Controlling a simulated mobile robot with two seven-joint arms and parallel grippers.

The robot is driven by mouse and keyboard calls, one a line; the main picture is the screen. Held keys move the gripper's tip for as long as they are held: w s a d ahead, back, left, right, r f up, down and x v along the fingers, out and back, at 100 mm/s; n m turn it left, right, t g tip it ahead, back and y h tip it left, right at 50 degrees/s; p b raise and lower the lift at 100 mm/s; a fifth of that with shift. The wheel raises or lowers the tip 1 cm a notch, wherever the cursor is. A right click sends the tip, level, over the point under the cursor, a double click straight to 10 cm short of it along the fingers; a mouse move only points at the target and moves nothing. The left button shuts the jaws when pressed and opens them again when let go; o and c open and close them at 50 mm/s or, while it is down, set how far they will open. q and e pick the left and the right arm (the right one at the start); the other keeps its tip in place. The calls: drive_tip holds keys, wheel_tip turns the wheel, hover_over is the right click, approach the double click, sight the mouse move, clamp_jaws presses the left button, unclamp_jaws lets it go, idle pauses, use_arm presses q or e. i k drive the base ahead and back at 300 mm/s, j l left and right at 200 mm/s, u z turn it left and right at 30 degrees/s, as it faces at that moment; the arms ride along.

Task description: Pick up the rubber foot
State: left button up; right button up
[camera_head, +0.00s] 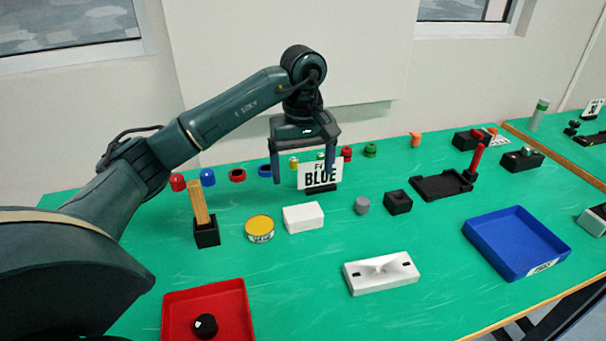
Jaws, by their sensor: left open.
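My left gripper (304,172) is open, fingers pointing down, over the back middle of the green table. Nothing shows between its fingers except the "BLUE" sign (320,173) and small parts seen behind or below them. I cannot tell for certain which thing is the rubber foot. A small round black piece with a light mark (205,326) lies in the red tray (240,300) at the front left, well apart from the gripper. A short grey cylinder (362,205) stands right of the gripper, beside a black block (398,202). My right gripper is not in view.
A black holder with wooden sticks (207,233), a yellow-topped tin (259,229) and a white box (304,217) stand left of centre. A white fixture (381,273) lies in front. A blue tray (515,240) is at right. Several coloured caps line the back.

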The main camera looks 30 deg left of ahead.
sight(362, 206)
drive_tip(key=k, duration=1)
